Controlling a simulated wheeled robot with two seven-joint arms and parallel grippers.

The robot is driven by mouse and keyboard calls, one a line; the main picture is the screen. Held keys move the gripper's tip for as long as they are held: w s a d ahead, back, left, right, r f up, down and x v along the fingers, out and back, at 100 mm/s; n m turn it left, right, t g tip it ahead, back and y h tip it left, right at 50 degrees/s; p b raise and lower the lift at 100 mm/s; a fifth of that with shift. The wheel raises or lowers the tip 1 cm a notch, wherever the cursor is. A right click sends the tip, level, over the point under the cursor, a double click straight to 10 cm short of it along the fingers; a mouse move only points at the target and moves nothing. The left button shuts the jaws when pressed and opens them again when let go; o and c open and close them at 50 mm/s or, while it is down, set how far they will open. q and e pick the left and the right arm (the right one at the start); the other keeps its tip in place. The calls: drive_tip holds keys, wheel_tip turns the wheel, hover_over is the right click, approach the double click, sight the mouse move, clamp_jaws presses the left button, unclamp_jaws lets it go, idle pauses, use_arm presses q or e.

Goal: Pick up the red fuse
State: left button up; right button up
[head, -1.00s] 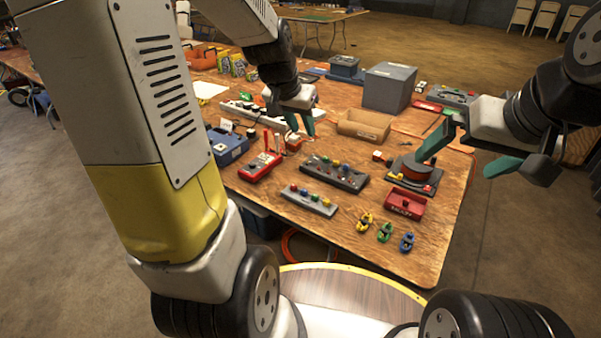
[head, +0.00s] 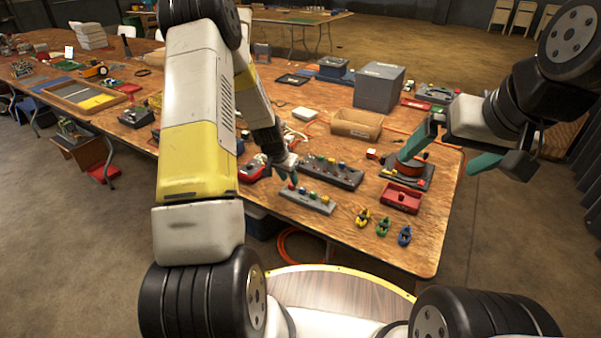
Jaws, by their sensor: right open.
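A narrow grey strip (head: 309,203) near the table's front edge holds several small coloured pieces. The one at its left end is red (head: 291,186) and appears to be the red fuse, too small to make out fully. My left gripper (head: 289,176) points down right at that left end, with its fingers close above or beside the red piece. Whether they touch it, and how far apart they are, is unclear. My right gripper (head: 436,165) is open, its teal fingers wide apart, above the table's right side near a dark base with a red round part (head: 408,168).
A larger grey block (head: 335,174) with coloured knobs lies just behind the strip. A red tray (head: 401,198) and yellow, green and blue clips (head: 383,226) lie to the right. A cardboard tray (head: 357,124) and grey box (head: 379,88) stand behind. The front right corner is bare.

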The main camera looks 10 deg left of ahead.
sight(291, 184)
use_arm(q)
drive_tip(key=x, duration=0.3)
drive_tip(key=shift+f, duration=0.4)
clamp_jaws()
drive_tip(key=shift+r, duration=0.15)
